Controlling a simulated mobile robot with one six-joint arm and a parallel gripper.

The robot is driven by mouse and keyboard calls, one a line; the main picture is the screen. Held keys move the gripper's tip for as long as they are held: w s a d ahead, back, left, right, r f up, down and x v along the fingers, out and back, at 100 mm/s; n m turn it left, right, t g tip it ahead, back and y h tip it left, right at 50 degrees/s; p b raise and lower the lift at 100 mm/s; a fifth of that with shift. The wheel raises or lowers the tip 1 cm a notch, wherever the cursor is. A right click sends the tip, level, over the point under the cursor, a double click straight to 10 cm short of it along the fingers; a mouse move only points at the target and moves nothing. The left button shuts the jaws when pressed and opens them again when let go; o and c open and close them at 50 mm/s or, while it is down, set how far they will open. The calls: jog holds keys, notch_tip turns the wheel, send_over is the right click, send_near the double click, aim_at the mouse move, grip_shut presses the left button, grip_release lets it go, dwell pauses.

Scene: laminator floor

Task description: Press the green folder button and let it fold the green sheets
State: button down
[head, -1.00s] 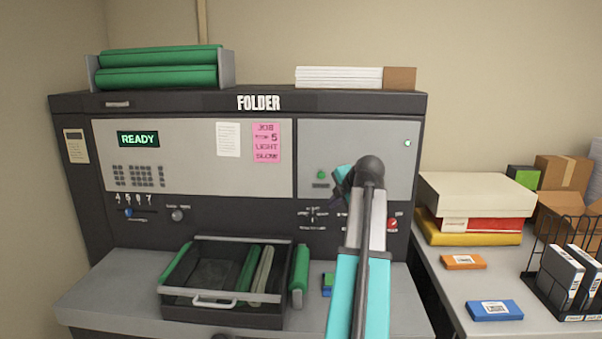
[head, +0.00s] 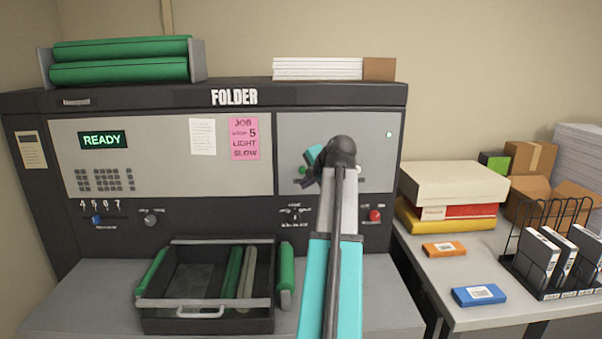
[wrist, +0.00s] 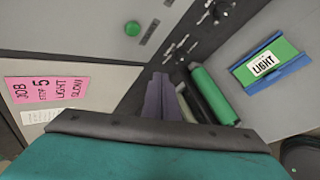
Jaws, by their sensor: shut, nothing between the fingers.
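The folder (head: 150,95) is a grey and black machine whose display (head: 103,140) reads READY. Its green button (head: 302,170) sits on the right-hand panel, partly hidden by my arm in the head view. The wrist view shows the button (wrist: 132,28) clear, up and left of my fingers. My gripper (wrist: 163,82) is shut and empty, its purple fingers apart from the button in that view. In the head view the fingertips (head: 303,184) show just below the button; I cannot tell the gap to the panel. Green rolls lie in the top rack (head: 198,62) and in the front tray (head: 205,325).
A red button (head: 375,215) and small knobs sit lower on the panel. A pink note (head: 244,139) reads JOB, STEP 5, LIGHT, SLOW. Boxes and binders stand on the side table (head: 425,285).

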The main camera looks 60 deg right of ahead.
aim_at(303, 170)
jog(key=w+d, duration=0.4)
jog(key=d, duration=0.3)
jog(key=shift+w+b, duration=0.35)
jog(key=shift+w, duration=0.05)
jog(key=shift+w+d, duration=0.1)
jog(key=shift+d, duration=0.05)
dwell(2.1)
jog(key=shift+w+d+b, duration=0.2)
jog(key=shift+b, duration=0.2)
